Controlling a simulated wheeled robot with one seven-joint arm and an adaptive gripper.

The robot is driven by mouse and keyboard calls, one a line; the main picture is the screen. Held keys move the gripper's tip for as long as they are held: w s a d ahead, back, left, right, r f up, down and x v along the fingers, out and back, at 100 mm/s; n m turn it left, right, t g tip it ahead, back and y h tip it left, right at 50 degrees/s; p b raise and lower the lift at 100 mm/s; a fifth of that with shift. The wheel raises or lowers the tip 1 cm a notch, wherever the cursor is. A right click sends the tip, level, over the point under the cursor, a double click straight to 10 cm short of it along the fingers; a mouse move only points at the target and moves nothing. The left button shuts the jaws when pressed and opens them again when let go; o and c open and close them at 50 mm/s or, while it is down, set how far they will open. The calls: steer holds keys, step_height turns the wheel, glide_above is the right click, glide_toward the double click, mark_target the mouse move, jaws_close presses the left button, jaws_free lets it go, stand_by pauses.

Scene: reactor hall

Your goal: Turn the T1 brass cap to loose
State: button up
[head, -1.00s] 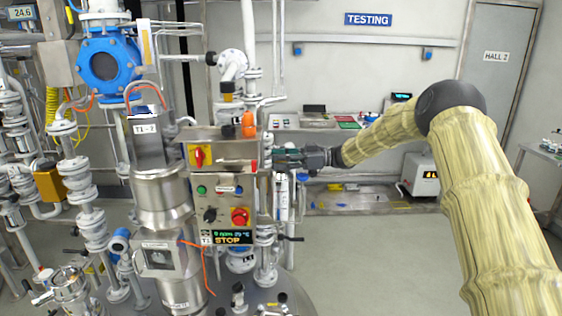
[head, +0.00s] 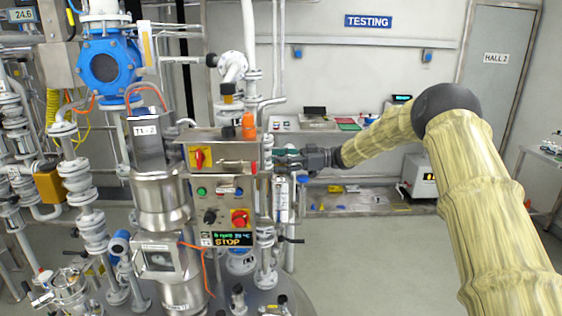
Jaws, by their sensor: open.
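My gripper (head: 283,160) is open, just right of the T1 control box (head: 222,188), in front of or beside the white vertical pipework there. Its dark fingers point left, and their tips are small and partly lost against the pipes. I cannot make out the T1 brass cap with certainty; it may be hidden by the gripper, the box or the pipes. A small brass-coloured fitting (head: 282,299) shows on the steel vessel lid (head: 262,304) at the bottom. I cannot tell whether the fingers touch anything.
The control box has a red knob (head: 240,218) and a display reading STOP. An orange bottle-like item (head: 249,126) stands on top. Steel column T1-2 (head: 146,130) is to the left. A low bench (head: 348,201) lies behind. Open floor (head: 400,255) is to the right.

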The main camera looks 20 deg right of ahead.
steer(key=shift+d, duration=0.15)
steer(key=s+d, duration=0.2)
steer(key=d, duration=0.9)
steer(key=shift+d, duration=0.3)
steer(key=shift+s, duration=0.1)
